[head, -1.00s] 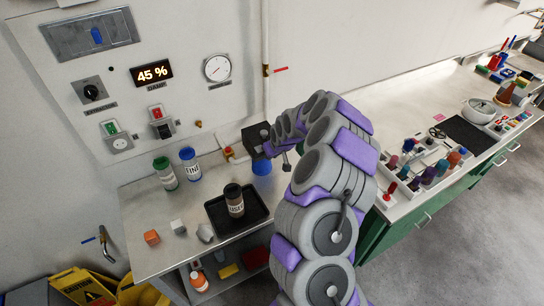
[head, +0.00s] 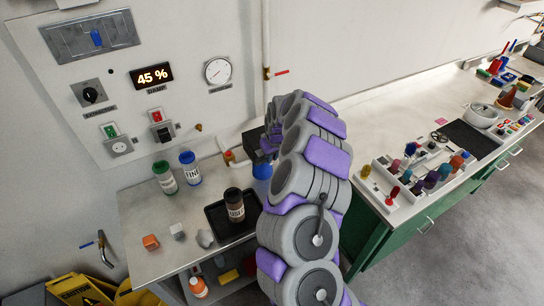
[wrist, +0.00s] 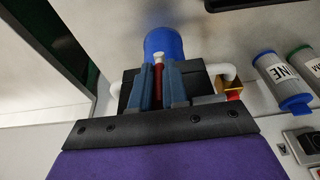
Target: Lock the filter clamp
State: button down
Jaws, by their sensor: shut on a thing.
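The filter has a dark block (head: 252,138) with a blue bowl (head: 262,171), on the pipe above the left bench. My arm partly hides it in the head view. In the wrist view the blue bowl (wrist: 164,42) shows just beyond my fingertips, with the dark block behind the fingers. My gripper (wrist: 159,80) is shut on a red handle (wrist: 159,76) with a pale tip, which looks like the clamp's lever. The handle stands between the two blue-grey fingers. Whether the clamp is locked cannot be told. My gripper's fingers are hidden in the head view.
A green-lidded jar (head: 164,177) and a blue-lidded FINE jar (head: 190,168) stand left of the filter. A USED jar (head: 234,205) stands in a black tray (head: 216,235). The wall panel (head: 190,100) reads 45 % damp. A green bench (head: 375,235) stands right.

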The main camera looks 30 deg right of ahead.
jog(key=c, duration=1.4)
grip_release()
jog(key=shift+w+f, duration=0.15)
jog(key=shift+o, duration=1.3)
jog(key=shift+d, duration=0.15)
jog(key=shift+r, duration=0.2)
